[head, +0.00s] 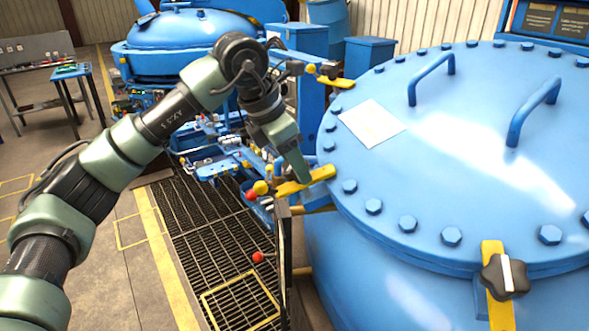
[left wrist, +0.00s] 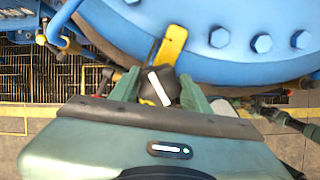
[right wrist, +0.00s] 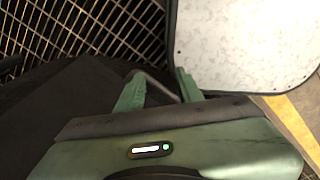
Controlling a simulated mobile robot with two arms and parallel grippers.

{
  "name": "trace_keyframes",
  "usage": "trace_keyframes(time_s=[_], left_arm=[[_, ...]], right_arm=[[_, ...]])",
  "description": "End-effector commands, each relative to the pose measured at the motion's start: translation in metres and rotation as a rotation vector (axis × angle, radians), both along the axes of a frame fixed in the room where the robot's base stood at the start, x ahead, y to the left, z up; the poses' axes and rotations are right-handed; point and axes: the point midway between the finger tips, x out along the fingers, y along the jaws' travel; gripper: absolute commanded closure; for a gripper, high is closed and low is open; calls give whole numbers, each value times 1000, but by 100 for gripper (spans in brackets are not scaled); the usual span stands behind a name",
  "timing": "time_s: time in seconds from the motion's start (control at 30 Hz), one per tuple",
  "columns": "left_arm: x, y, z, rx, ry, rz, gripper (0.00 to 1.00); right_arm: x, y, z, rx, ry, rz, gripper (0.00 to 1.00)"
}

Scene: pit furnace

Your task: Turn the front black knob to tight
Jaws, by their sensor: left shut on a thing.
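The big blue furnace lid (head: 450,160) has yellow clamps around its rim. My left gripper (head: 298,172) reaches down to the yellow clamp (head: 318,178) on the lid's left side and hides its knob in the head view. In the left wrist view, a black knob (left wrist: 158,86) with a white bar sits between the left fingers (left wrist: 160,92), below a yellow clamp strap (left wrist: 172,45). The gripper is shut on this knob. Another black knob (head: 505,277) with a white bar stands free at the lid's lower right. My right gripper (right wrist: 158,88) shows only in its wrist view, fingers apart.
Lid bolts (head: 408,223) and two blue handles (head: 432,75) stand up from the lid. Red and yellow ball ends (head: 261,187) are left of the clamp, above a floor grating (head: 215,240). A pale panel (right wrist: 245,45) lies beyond the right gripper.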

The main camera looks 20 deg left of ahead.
Motion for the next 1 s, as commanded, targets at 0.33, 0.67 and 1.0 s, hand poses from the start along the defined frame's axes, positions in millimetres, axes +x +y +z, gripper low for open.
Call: trace_keyframes(time_s=[0.33,0.67,1.0], left_arm=[[0,-1,0,97,-87,-303,94],[-2,-1,0,185,-159,-570,94],[-2,-2,1,241,-208,-747,94]], right_arm=[[0,0,-13,0,0,0,64],[0,0,-19,0,0,0,64],[0,0,-21,1,0,0,64]])
